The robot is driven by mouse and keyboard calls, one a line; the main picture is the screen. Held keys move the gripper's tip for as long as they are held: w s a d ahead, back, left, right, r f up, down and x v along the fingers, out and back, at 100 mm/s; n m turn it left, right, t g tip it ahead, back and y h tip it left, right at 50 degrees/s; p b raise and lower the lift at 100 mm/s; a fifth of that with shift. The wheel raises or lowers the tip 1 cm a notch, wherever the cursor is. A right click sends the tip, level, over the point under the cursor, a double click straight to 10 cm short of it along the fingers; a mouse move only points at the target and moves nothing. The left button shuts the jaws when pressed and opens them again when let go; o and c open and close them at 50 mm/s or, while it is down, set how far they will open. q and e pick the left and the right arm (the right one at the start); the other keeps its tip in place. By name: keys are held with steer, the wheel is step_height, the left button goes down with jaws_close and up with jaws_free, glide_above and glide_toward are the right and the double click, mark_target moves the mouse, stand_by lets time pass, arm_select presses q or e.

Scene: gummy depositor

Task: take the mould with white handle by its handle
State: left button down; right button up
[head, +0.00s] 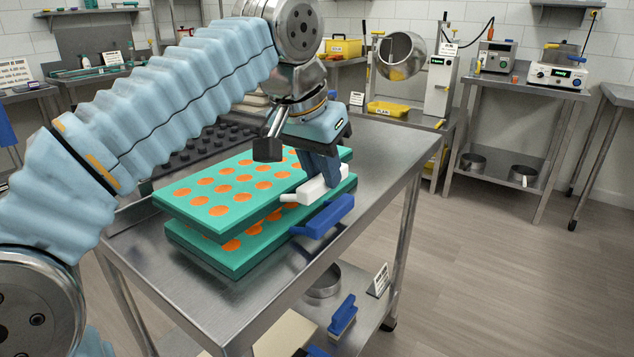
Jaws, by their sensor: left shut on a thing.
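A second teal mould (213,262), also with orange rounds and with a blue handle (323,217), lies below the first. The upper mould looks raised or tilted over the lower one; whether they touch is unclear. My right gripper is out of view.
A dark mould with round knobs (208,145) lies behind on the same table (385,165). The lower shelf holds a steel bowl (324,281), a blue-handled brush (342,315) and a small sign (379,280). Open floor lies to the right.

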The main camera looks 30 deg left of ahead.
arm_select(q)
steer(key=s+a+r, duration=0.4)
steer(key=s+r, duration=0.6)
steer(key=s, duration=0.3)
steer(key=shift+s, duration=0.25)
steer(key=shift+r, duration=0.1)
steer(key=c, duration=1.5)
jaws_free()
jaws_close()
